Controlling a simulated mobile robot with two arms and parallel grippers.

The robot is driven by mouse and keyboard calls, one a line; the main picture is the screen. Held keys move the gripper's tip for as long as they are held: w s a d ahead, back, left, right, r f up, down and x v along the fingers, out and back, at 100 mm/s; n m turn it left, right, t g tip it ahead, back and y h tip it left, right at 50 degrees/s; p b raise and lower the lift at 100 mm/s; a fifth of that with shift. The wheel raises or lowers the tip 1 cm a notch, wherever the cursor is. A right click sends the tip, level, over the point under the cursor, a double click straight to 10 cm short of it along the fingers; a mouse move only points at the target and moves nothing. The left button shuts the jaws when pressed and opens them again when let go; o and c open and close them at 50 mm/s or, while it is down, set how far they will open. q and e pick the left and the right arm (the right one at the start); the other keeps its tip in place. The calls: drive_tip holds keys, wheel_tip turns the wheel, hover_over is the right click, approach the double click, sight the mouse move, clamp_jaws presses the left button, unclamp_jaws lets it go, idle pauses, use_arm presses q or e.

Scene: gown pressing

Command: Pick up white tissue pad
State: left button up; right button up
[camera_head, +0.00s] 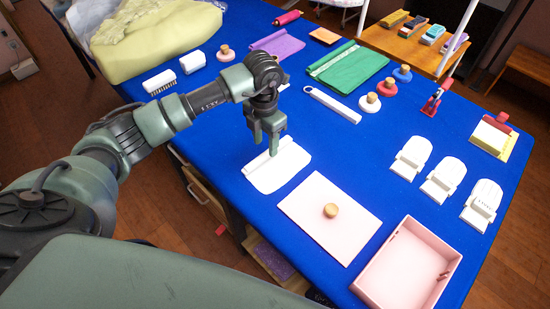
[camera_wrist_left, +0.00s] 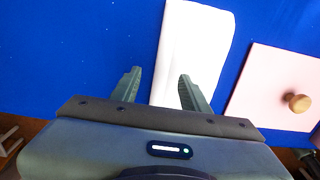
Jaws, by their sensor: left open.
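The white tissue pad (camera_head: 277,172) lies flat on the blue table, with a raised white ridge along its upper left side. It also shows in the left wrist view (camera_wrist_left: 196,48) as a long white piece. My left gripper (camera_head: 262,150) points down at the ridge side of the pad, with its fingers apart. In the left wrist view my left gripper (camera_wrist_left: 158,84) has one finger over blue cloth and the other over the pad. The fingers hide a little of the ridge. I cannot tell whether they touch it. My right gripper is in neither view.
A pink board with a wooden knob (camera_head: 330,211) lies just right of the pad. A pink open box (camera_head: 408,262) stands near the front edge. White brushes (camera_head: 193,62) and a yellow bundle (camera_head: 150,35) are toward the far left. Blue table (camera_head: 345,160) is free beyond the board.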

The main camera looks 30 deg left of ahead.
sight(267, 152)
use_arm(q)
wheel_tip(267, 152, down, 3)
drive_tip(key=shift+d+f, duration=0.1)
clamp_jaws()
idle(0.3)
drive_tip(key=shift+r, duration=0.55)
wheel_tip(267, 152, up, 19)
drive_tip(key=b, duration=0.1)
drive_tip(key=shift+b, duration=0.4)
